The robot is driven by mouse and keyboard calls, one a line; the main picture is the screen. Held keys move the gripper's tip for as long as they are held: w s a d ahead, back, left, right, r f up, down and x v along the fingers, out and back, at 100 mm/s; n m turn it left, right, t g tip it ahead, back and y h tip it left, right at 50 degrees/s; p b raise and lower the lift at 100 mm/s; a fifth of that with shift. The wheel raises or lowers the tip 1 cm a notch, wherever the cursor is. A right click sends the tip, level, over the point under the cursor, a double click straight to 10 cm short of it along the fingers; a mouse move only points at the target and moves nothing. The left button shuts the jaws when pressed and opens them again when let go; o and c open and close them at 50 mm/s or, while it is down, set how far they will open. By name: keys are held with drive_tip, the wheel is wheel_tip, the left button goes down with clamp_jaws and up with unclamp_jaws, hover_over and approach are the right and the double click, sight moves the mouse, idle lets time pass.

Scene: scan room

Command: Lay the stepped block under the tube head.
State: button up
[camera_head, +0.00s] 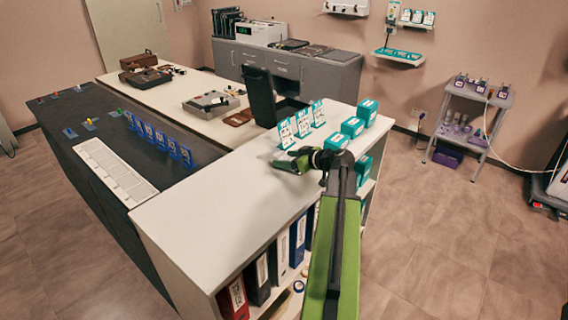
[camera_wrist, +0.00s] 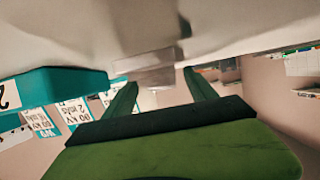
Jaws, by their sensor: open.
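My gripper (camera_head: 285,163) is low over the white counter top, near its middle, and points to the left in the head view. In the wrist view its two green fingers (camera_wrist: 160,92) are spread apart. A small grey block with step-like edges (camera_wrist: 152,66), likely the stepped block, shows ahead of and between the fingertips. I cannot tell whether the fingers touch it. In the head view the gripper largely hides that spot. I cannot make out the tube head for certain in either view.
Teal boxes (camera_head: 352,127) and upright teal-edged cards (camera_head: 303,122) stand close behind the gripper on the counter (camera_head: 212,220). The counter's front left is clear. Binders (camera_head: 280,255) fill the shelf below. A lilac trolley (camera_head: 470,120) and a wheeled machine (camera_head: 552,190) stand at right, beyond open floor.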

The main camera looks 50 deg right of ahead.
sight(288, 157)
drive_tip(key=shift+c, duration=0.4)
clamp_jaws()
drive_tip(key=shift+r, duration=0.15)
drive_tip(key=r+p, duration=0.2)
drive_tip(key=d+r+p, duration=0.1)
drive_tip(key=r+p, duration=0.2)
drive_tip(key=shift+r, duration=0.1)
drive_tip(key=s+d+r+p, duration=0.1)
drive_tip(key=d+r+p, duration=0.4)
drive_tip(key=d, duration=0.5)
drive_tip(key=shift+s+d+r+p, duration=0.25)
drive_tip(key=shift+d+r+p, duration=0.05)
drive_tip(key=shift+p, duration=0.25)
